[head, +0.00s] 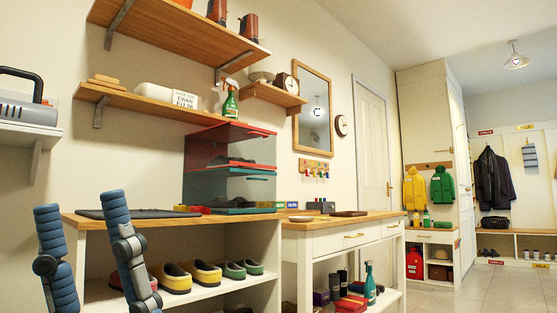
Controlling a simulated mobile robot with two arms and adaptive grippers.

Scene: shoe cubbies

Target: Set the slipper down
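A pair of yellow clog-like slippers (175,279) with dark openings sits on the white lower shelf of the bench, just right of the nearer finger. A green pair (233,270) sits to the right of the yellow pair. A red item (116,281) on the same shelf is partly hidden behind my finger. Which of these is the task's slipper, I cannot tell.
The bench's wooden top (240,217) carries a dark mat (138,213) and stacked clear boxes (228,187) with shoes inside. A white side table (340,232) stands to the right. Wall shelves (170,104) hang above. The floor (500,289) at right is clear.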

